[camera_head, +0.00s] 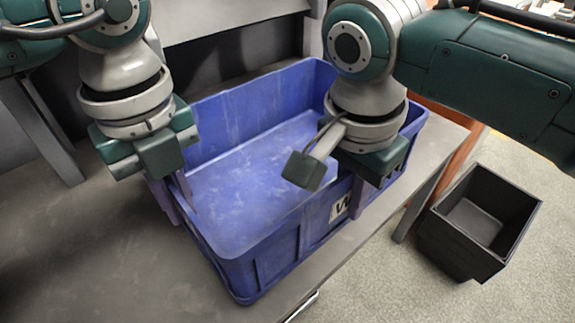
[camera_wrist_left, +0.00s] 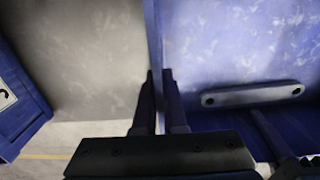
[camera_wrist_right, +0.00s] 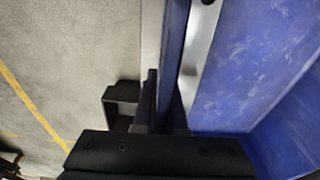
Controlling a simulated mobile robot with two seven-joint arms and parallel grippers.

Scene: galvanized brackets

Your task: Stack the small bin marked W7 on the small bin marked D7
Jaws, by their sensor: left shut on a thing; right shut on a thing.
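Another blue bin-like thing (camera_wrist_left: 22,112) with a partly cut-off label shows in the left wrist view. No D7 marking is readable.
The grey table (camera_head: 120,250) is bare at the front left. A black open bin (camera_head: 480,215) stands on the floor to the right, beyond the table edge. A grey upright panel (camera_head: 225,20) and shelf frame stand behind the blue bin.

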